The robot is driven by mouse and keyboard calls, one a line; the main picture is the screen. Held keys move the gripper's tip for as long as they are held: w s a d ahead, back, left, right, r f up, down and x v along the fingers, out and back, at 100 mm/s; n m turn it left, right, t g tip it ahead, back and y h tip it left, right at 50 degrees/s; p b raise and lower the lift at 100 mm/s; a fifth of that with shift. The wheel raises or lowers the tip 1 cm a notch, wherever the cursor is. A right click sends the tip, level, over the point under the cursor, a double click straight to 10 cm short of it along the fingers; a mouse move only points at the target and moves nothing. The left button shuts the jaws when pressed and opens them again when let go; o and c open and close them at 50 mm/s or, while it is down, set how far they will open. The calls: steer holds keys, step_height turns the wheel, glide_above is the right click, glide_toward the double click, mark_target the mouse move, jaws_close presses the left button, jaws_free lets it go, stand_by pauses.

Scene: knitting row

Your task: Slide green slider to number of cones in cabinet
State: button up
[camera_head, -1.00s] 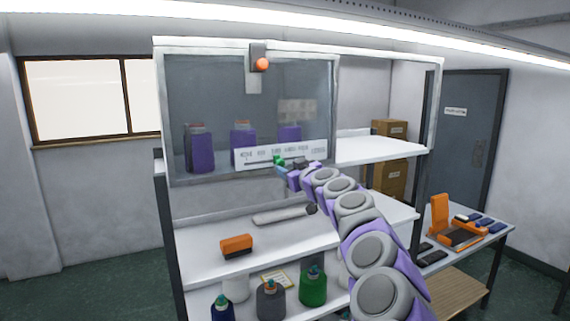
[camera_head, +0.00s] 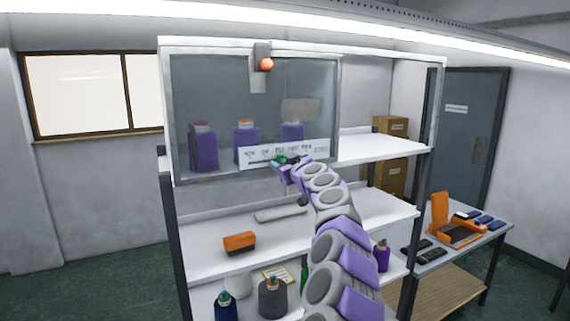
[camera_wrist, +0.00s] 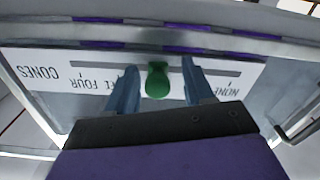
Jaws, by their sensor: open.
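The cabinet (camera_head: 335,110) has a glass front, and three purple cones (camera_head: 203,150) stand behind it. A white label strip (camera_head: 322,155) is fixed along its lower edge. In the wrist view the strip (camera_wrist: 45,72) appears upside down, with "CONES", "FOUR" and "NONE" readable and other words hidden. The green slider (camera_wrist: 157,82) sits on the strip's slot, in its middle stretch; it is small in the head view (camera_head: 281,159). My gripper (camera_wrist: 159,68) is open, with one blue finger on each side of the slider and gaps showing.
An orange knob (camera_head: 266,64) is at the cabinet's top. An orange block (camera_head: 239,242) and a grey tool (camera_head: 280,214) lie on the shelf below. Bottles (camera_head: 272,298) stand lower down. A side table with orange equipment (camera_head: 457,235) is at right.

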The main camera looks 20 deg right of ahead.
steer(key=shift+a, duration=0.3)
steer(key=shift+c, duration=0.6)
steer(key=shift+d, duration=0.55)
steer(key=c, duration=0.4)
steer(key=shift+d, duration=0.15)
steer(key=c, duration=0.3)
steer(key=shift+a, duration=0.35)
jaws_close()
